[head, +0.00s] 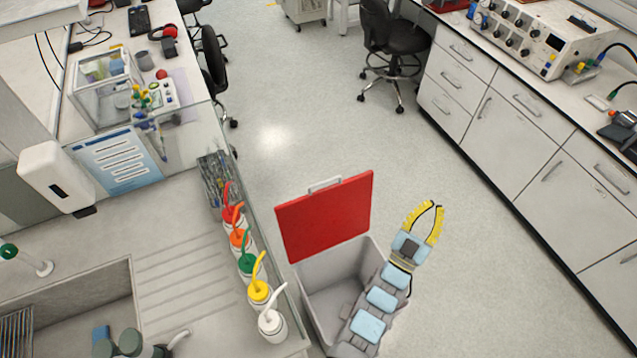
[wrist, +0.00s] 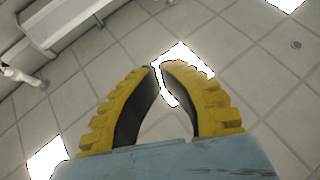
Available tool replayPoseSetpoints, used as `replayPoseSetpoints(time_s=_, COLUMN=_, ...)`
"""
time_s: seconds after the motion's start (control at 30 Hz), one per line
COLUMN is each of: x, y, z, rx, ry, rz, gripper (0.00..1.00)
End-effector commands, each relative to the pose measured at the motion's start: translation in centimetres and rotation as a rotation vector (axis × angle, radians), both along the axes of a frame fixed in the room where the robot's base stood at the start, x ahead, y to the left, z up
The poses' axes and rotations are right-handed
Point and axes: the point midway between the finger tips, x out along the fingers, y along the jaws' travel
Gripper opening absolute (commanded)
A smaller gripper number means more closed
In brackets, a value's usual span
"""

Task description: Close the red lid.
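The red lid (head: 327,217) stands raised, tilted up along the far side of a grey bin (head: 335,290) on the floor. A light handle (head: 325,184) shows at the lid's top edge. The bin's mouth is open and its inside looks empty where I can see it. My gripper (head: 433,206) is in front of the bin's right side in the head view, to the right of the lid and apart from it. Its yellow fingers (wrist: 157,67) point upward, with a narrow gap between the tips and nothing between them. My arm hides the bin's right part.
A sink counter (head: 190,270) with a glass edge lies left of the bin; several coloured-cap bottles (head: 259,291) line that edge. White cabinets (head: 510,140) run along the right. Black chairs (head: 392,40) stand farther back. The floor (head: 290,120) beyond the lid is clear.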

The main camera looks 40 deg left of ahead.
Motion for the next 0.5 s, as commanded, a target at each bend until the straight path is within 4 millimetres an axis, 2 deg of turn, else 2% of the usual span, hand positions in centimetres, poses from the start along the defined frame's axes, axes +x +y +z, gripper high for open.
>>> replayPoseSetpoints(time_s=0.03, x=2.1, y=1.1, z=-1.6, rx=-0.008, ry=0.054, rz=0.013, gripper=0.00)
replayPoseSetpoints(time_s=0.2, x=8.2, y=5.1, z=-5.9, rx=-0.050, ry=0.266, rz=0.068, gripper=0.00)
replayPoseSetpoints(time_s=0.33, x=11.8, y=8.8, z=-8.9, rx=-0.093, ry=0.421, rz=0.127, gripper=0.00)
replayPoseSetpoints(time_s=0.5, x=14.8, y=14.3, z=-12.8, rx=-0.168, ry=0.620, rz=0.226, gripper=0.00)
